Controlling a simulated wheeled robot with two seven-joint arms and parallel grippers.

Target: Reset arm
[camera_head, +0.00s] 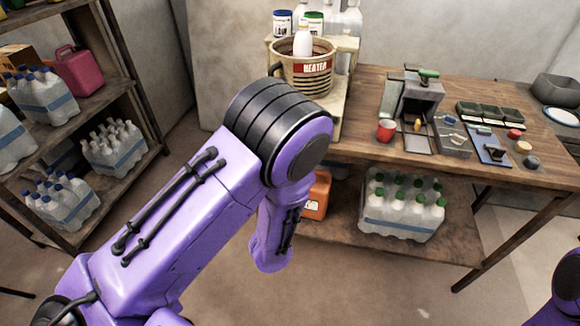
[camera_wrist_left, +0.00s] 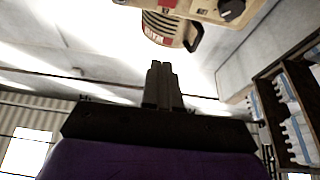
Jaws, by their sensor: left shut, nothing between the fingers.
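My left arm comes in from the left in the head view, its purple links bent at a black elbow in the middle of the picture. Its gripper does not show there. In the left wrist view my left gripper (camera_wrist_left: 162,84) is shut and empty, its two dark fingers together. The heater vat (camera_head: 302,68) stands at the left end of the wooden table with a white bottle in it. Its underside and label also show at the top of the left wrist view, apart from the fingers. Only a purple piece of my right arm shows at the lower right.
The wooden table (camera_head: 364,112) holds a grey machine (camera_head: 411,98), a red cup (camera_head: 385,130) and small trays. Bottle packs (camera_head: 402,207) and an orange jug (camera_head: 317,196) sit on its lower shelf. A shelf rack (camera_head: 108,100) with bottles stands at the left. The floor between is clear.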

